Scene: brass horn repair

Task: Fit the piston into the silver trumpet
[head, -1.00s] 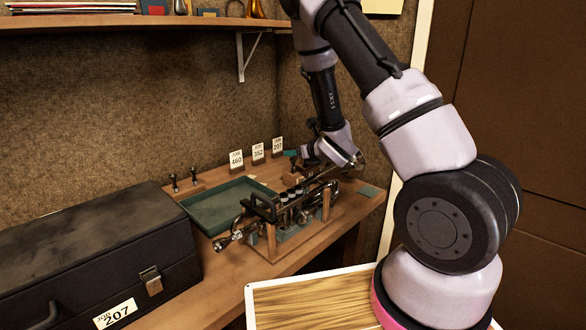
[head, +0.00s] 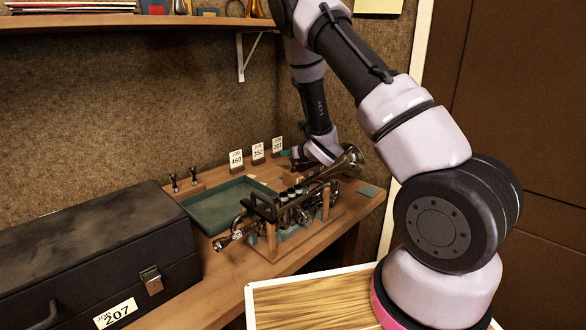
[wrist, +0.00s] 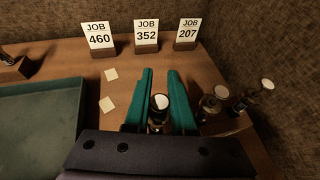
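The silver trumpet (head: 349,161) lies in a wooden holder on the bench in the head view, bell to the right, valve tops (head: 290,196) in the middle. My gripper (wrist: 160,72) has two teal fingers, spread apart, pointing away from the wrist camera. A dark, white-topped cylindrical piece (wrist: 160,102), apparently a piston, stands between them. I cannot tell whether the fingers touch it. Two similar white-topped pieces, one nearer (wrist: 211,103) and one farther (wrist: 264,87), stand to the right.
Job cards 460 (wrist: 99,36), 352 (wrist: 146,31) and 207 (wrist: 187,29) stand behind. A green-lined tray (head: 221,208) lies left of the trumpet. A black case (head: 90,255) fills the bench's left side. A shelf (head: 150,20) hangs above.

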